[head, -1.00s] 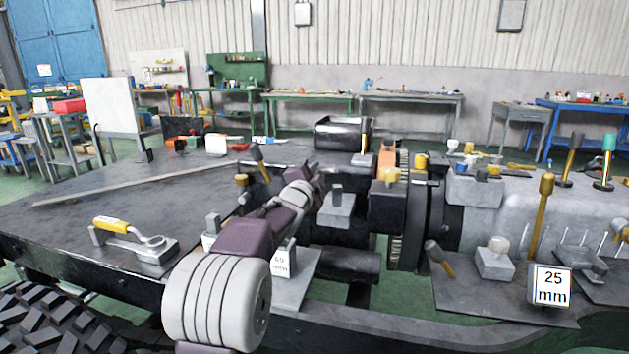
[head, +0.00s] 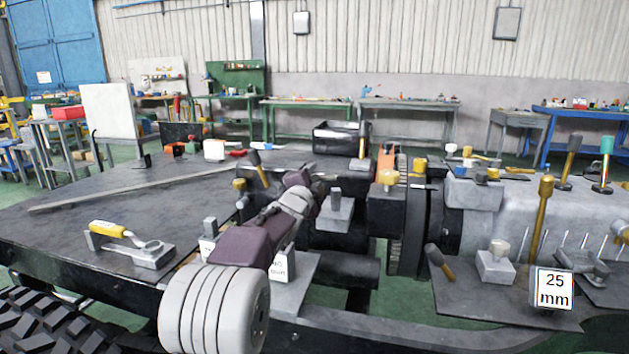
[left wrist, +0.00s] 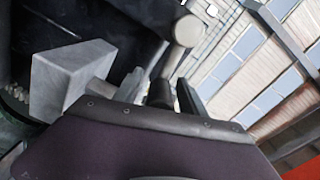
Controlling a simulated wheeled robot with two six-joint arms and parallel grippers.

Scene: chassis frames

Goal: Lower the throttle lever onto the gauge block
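My left gripper (left wrist: 168,88) reaches from the lower left towards the middle of the chassis; its fingertips are hard to make out in the head view. In the left wrist view, a grey lever-like rod with a rounded end (left wrist: 187,30) stands just beyond the dark fingers, and I cannot tell whether they grip it. I cannot tell for sure that it is the throttle lever. A grey block (left wrist: 65,78) lies left of the fingers. A block labelled 25 mm (head: 553,288) sits at the right. Another labelled block (head: 279,268) is partly hidden by my left arm. My right gripper is not in view.
A flat dark deck (head: 110,215) carries a yellow-handled clamp (head: 130,242). A gold-knobbed lever (head: 541,215) stands behind the 25 mm block. A large dark round housing (head: 410,225) and a grey casing (head: 520,205) fill the right. An open black bin (head: 341,137) stands behind.

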